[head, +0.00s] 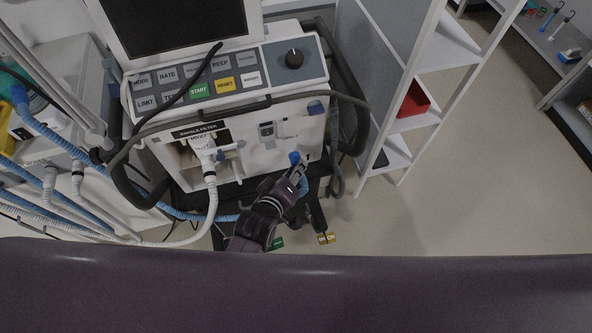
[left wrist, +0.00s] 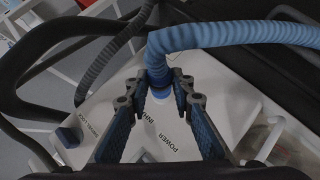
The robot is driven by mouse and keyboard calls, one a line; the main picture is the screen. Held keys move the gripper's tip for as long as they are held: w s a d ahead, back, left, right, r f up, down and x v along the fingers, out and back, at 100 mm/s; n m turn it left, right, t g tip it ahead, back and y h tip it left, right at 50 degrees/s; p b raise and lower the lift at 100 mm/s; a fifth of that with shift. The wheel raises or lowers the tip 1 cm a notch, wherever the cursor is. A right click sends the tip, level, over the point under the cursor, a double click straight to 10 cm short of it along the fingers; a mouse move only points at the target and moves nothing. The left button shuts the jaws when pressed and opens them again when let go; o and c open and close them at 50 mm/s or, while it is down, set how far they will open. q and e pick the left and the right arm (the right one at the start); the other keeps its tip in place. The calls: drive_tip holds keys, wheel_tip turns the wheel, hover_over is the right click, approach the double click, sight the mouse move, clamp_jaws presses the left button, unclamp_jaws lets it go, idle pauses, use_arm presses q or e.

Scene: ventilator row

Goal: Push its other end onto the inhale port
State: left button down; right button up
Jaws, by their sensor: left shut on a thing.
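The ventilator (head: 222,95) stands at the upper left with its lower front panel facing me. My left gripper (head: 296,172) is at the right part of that panel, shut on the blue cuff (head: 294,157) at the end of the blue corrugated hose (left wrist: 235,35). In the left wrist view, the gripper (left wrist: 165,82) has its fingers on both sides of the cuff (left wrist: 158,80), close to the white panel (left wrist: 205,125). Lettering beginning "INH" shows beside it. The inhale port is hidden behind cuff and fingers; I cannot tell whether the cuff is on it. My right gripper is out of view.
A white hose (head: 212,200) hangs from the filter fitting (head: 207,150) left of my gripper. Dark hoses loop around the ventilator. A white shelf unit (head: 420,70) with a red bin (head: 412,99) stands to the right. Open floor (head: 470,180) lies beyond it.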

use_arm(q)
drive_tip(key=shift+w+a, duration=0.25)
drive_tip(key=shift+w, duration=0.5)
idle(0.7)
drive_tip(key=c, duration=1.6)
unclamp_jaws()
